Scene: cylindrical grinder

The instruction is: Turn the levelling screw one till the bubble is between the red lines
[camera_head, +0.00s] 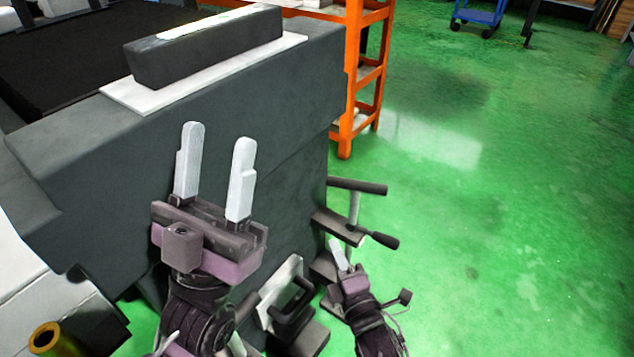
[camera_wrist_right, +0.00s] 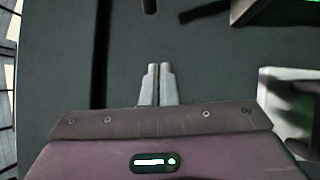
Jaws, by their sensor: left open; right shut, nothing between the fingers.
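A long dark level bar (camera_head: 205,55) lies on a white plate (camera_head: 125,98) on top of the grey machine; a pale strip runs along its top. The bubble and red lines cannot be made out. Dark-gripped handles (camera_head: 357,186) stick out from the machine's right side, the lower one ending in a black grip (camera_head: 384,240); I cannot tell which is levelling screw one. My left gripper (camera_head: 219,134) is open and empty before the machine's front face. My right gripper (camera_head: 334,241) is shut and empty just below the handles; its closed fingers show in the wrist view (camera_wrist_right: 160,68).
The grey machine body (camera_head: 95,165) fills the left and middle. A white bracket with a dark handle (camera_head: 285,295) stands between my two arms. An orange rack (camera_head: 352,80) stands behind. The green floor (camera_head: 500,220) at right is open, with a blue cart (camera_head: 478,14) far back.

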